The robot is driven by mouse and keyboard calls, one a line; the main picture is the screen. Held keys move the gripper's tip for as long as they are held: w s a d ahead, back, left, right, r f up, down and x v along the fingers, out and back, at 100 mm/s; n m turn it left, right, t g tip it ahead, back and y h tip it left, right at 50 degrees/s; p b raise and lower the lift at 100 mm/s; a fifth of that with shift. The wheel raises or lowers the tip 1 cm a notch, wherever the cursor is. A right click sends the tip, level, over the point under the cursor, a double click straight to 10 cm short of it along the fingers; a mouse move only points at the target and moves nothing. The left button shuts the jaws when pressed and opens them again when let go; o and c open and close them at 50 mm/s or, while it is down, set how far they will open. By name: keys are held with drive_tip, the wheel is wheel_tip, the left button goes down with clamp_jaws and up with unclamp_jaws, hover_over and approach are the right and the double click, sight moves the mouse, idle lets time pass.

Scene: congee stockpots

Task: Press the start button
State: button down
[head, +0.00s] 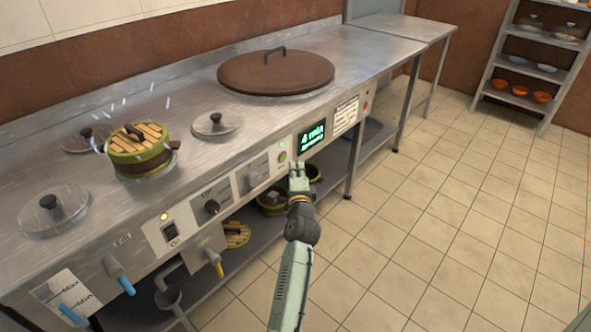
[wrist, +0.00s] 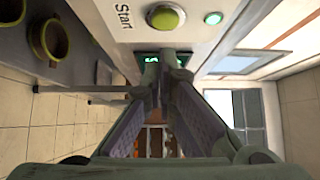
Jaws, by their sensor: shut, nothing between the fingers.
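The start button (head: 282,156) is a round green button on the stove's front panel, just left of the lit display (head: 312,136). In the wrist view the start button (wrist: 165,17) is yellow-green in a pale ring, beside the word "Start" and a lit green lamp (wrist: 213,18). My gripper (head: 298,169) is in front of the panel, just right of and below the button. In the wrist view my gripper (wrist: 152,66) has its fingertips together and empty, pointing below the button in the picture. I cannot tell whether the fingertips touch the panel.
The steel counter carries a large brown lid (head: 275,72), a small green pot with a slatted lid (head: 140,150) and smaller lids. A dark knob (head: 211,206) and switch (head: 170,230) sit left on the panel. Pots stand on the shelf below. The tiled floor (head: 450,220) to the right is clear.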

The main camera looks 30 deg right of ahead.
drive_tip(key=v, duration=1)
drive_tip(key=shift+d, duration=0.15)
drive_tip(key=shift+s, duration=0.1)
